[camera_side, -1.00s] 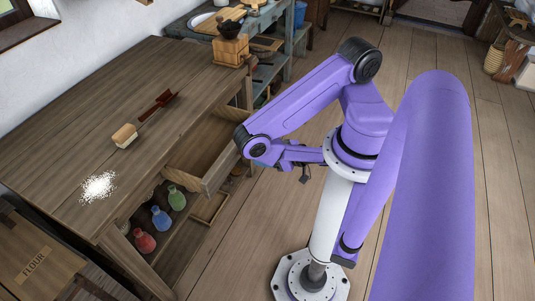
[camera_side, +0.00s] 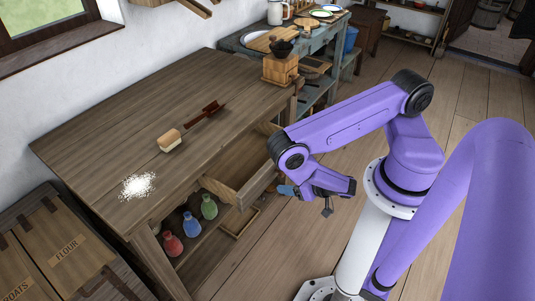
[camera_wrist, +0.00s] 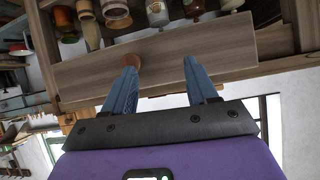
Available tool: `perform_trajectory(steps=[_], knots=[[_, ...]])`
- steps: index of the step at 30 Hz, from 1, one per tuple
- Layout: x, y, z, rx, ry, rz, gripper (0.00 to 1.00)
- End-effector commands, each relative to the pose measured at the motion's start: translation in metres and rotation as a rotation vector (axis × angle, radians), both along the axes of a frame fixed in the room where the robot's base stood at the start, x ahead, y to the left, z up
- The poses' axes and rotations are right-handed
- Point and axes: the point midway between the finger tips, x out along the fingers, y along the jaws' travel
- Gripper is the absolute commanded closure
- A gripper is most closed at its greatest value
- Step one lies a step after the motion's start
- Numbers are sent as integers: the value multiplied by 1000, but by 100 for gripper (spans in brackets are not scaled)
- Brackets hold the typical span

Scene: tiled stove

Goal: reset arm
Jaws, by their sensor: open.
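My gripper (camera_wrist: 160,65) is open, with two blue fingers apart and nothing held between them. In the side view my gripper (camera_side: 288,191) hangs beside the table's right side, just right of the open drawer (camera_side: 262,186). In the wrist view, a wooden board with a reddish-brown round knob (camera_wrist: 133,60) lies behind the fingers; the knob appears near the left fingertip. I cannot tell whether the finger touches it.
Red (camera_side: 172,244), blue (camera_side: 191,223) and green (camera_side: 209,207) bottles stand on the shelf below. Crates stand at lower left.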

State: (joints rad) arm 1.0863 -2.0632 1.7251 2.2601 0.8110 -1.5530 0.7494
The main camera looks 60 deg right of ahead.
Motion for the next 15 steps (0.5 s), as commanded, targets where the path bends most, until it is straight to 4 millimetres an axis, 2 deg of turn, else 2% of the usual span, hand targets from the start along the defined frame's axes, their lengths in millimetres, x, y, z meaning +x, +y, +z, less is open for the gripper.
perform_trajectory(steps=[1, 7, 15], knots=[[6, 16, 3, 22, 33, -5, 42], [13, 69, 14, 64, 209, 15, 42], [5, 137, 50, 89, 440, 136, 42]])
